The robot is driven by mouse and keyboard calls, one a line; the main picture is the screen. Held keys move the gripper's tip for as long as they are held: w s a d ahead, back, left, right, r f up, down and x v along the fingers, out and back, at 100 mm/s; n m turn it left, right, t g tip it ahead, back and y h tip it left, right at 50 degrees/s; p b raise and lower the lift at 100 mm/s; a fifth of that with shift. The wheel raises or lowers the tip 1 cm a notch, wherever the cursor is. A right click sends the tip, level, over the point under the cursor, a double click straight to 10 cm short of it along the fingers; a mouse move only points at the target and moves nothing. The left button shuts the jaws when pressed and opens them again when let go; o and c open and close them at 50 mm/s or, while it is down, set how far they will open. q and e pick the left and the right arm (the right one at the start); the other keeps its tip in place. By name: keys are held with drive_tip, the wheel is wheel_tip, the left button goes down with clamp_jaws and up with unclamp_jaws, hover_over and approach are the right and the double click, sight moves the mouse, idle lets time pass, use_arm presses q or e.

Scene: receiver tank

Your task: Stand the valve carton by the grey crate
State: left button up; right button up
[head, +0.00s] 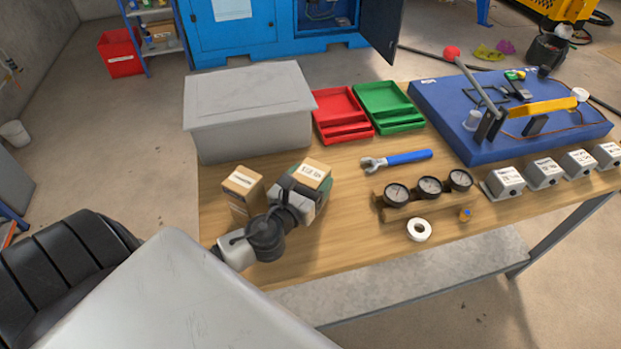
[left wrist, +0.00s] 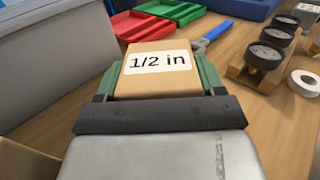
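A brown carton with a white label reading "1/2 in" (left wrist: 158,75) is between the green fingers of my left gripper (head: 310,185). The fingers lie against its two sides in the left wrist view, and its labelled top faces up. It also shows in the head view (head: 313,171). Its lower part is hidden, so I cannot tell if it touches the table. A second brown carton (head: 241,187) stands upright to the left of my gripper, in front of the grey crate (head: 250,135). The crate is closed and stands at the table's back left. My right gripper is not in view.
Red (head: 342,115) and green (head: 389,107) trays lie right of the crate. A blue-handled wrench (head: 405,158), a gauge block (head: 428,190) and a white tape roll (head: 419,230) lie to the right. Bare wooden table (head: 345,235) shows in front.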

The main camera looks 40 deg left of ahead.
use_arm(q)
drive_tip(key=o, duration=0.4)
drive_tip(key=shift+c, duration=0.2)
drive_tip(key=shift+r, duration=0.1)
drive_tip(key=s, duration=0.3)
drive_tip(key=s+b, duration=0.1)
drive_tip(key=s, duration=0.3)
drive_tip(key=s+d+b, duration=0.1)
drive_tip(key=s, duration=0.2)
drive_tip(key=shift+s, duration=0.3)
drive_tip(key=shift+s+r+b, duration=0.1)
drive_tip(key=shift+s+b, duration=0.2)
drive_tip(key=shift+s, duration=0.45)
